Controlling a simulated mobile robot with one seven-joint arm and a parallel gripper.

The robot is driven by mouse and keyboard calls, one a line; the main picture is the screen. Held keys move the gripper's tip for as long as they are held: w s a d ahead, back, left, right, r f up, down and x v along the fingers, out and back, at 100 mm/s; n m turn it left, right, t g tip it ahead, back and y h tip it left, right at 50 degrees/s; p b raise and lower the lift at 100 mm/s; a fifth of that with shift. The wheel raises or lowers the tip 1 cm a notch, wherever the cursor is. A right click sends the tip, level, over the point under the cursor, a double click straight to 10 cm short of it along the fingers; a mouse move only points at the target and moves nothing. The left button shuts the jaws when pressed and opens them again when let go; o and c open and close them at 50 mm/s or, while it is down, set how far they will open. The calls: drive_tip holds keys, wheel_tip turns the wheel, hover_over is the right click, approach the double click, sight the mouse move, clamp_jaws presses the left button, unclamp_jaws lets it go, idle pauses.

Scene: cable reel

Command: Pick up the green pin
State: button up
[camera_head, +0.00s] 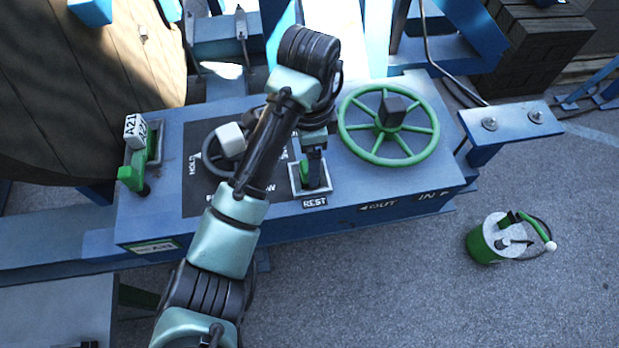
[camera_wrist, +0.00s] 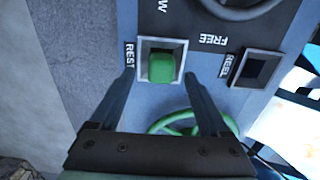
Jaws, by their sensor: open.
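The green pin (camera_wrist: 162,68) stands in the square, pale-rimmed socket marked REST, its block-like head facing the wrist camera. In the head view the pin (camera_head: 304,173) is partly hidden by my gripper (camera_head: 313,163), which reaches down over the REST socket. In the wrist view my gripper (camera_wrist: 159,78) is open, with one finger to each side of the pin's near end. A gap shows between each finger and the pin. How deep the fingertips reach beside it is hard to tell.
A second square socket marked REEL (camera_wrist: 256,68) looks dark and empty. A green lever (camera_head: 130,178) with an A21 tag is farther left. A green can (camera_head: 484,243) stands on the floor.

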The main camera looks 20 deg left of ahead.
wheel_tip(320, 180, down, 2)
drive_tip(key=shift+w+f+b, duration=0.1)
drive_tip(key=shift+b, duration=0.35)
drive_tip(key=shift+f+p, duration=0.55)
drive_tip(key=shift+f, duration=0.3)
clamp_jaws()
